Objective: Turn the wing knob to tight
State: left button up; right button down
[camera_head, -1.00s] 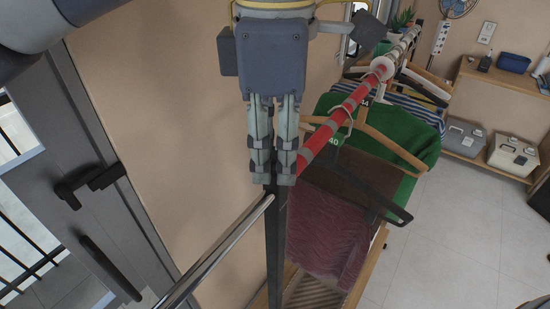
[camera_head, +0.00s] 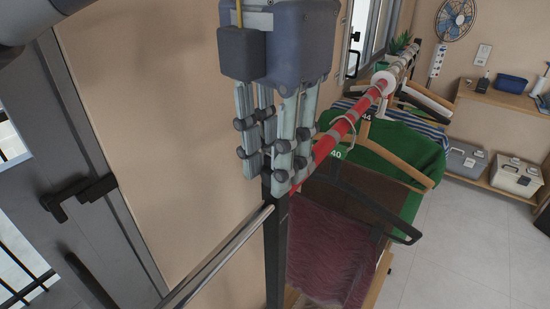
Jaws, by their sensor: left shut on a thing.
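My left gripper (camera_head: 268,180) points down from the top, its fingers closed around the top of the black upright post (camera_head: 276,250) of the clothes rack. The wing knob cannot be made out; the fingers hide that spot, where the post meets the silver rail (camera_head: 225,248) and the red and grey rail (camera_head: 335,135). How far the knob is turned cannot be seen. My right gripper is not in view.
Hangers with a dark red garment (camera_head: 325,245), a green one (camera_head: 405,155) and a striped one hang right of the post. A grey door with a black handle (camera_head: 78,196) is at the left.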

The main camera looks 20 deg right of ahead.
pick_arm(q)
jog(key=shift+n, duration=0.8)
jog(key=o, duration=1.1)
jog(key=shift+c, duration=0.2)
jog(key=shift+r, duration=0.15)
notch_tip(320, 180, up, 12)
